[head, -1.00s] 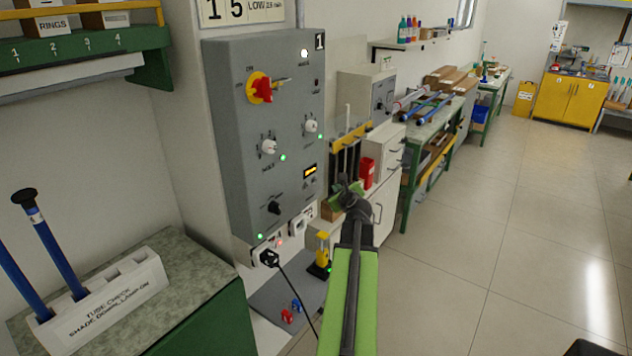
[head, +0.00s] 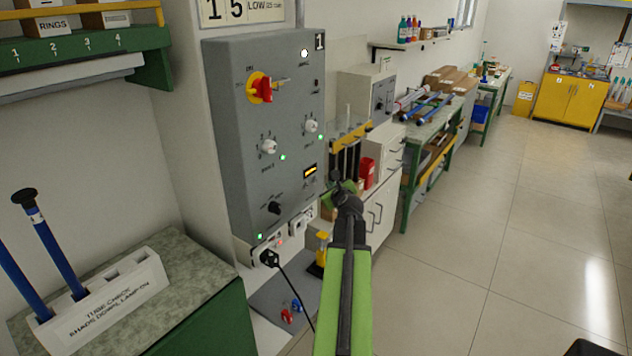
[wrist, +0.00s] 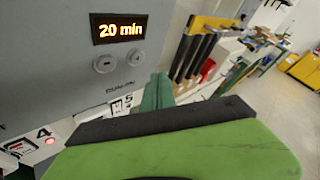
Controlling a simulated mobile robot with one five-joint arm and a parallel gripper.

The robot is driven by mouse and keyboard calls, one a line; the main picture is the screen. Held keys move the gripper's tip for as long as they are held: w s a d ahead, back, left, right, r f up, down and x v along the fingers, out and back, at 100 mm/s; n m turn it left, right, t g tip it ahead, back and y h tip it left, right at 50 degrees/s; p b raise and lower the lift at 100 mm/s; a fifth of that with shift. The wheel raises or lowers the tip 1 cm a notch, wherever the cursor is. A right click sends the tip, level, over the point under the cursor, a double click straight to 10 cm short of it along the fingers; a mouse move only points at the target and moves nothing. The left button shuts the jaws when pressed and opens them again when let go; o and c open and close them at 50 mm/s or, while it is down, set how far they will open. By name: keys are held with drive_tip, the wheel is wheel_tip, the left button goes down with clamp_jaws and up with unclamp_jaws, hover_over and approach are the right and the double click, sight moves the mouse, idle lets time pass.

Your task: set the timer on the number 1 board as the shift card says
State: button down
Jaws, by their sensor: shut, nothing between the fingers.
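The grey number 1 board (head: 240,140) hangs on the wall left of my arm. Its timer display (head: 310,170) is lit orange; in the wrist view the timer display (wrist: 118,28) reads "20 min". Below it are two round buttons, a left button (wrist: 104,64) and a right button (wrist: 135,58), the right one marked with a plus. My gripper (head: 338,190) is shut and empty near the board's lower right edge, below and right of the display. In the wrist view its green tip (wrist: 156,92) shows below the right button, apparently apart from it. A card (head: 243,10) above the board is cut off; "15" and "LOW" show.
The board also has a red-yellow switch (head: 262,88) and several knobs. A socket strip (head: 285,240) with a black plug and cable lies below it. A rack of dark rods (head: 347,155) and a white cabinet (head: 385,190) stand beyond my gripper.

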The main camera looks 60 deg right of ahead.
drive_tip(key=shift+w, duration=1.35)
idle(1.0)
drive_tip(key=shift+w, duration=0.45)
drive_tip(key=shift+w, duration=0.35)
idle(0.4)
idle(0.4)
drive_tip(key=shift+s, duration=0.8)
drive_tip(key=s, duration=0.5)
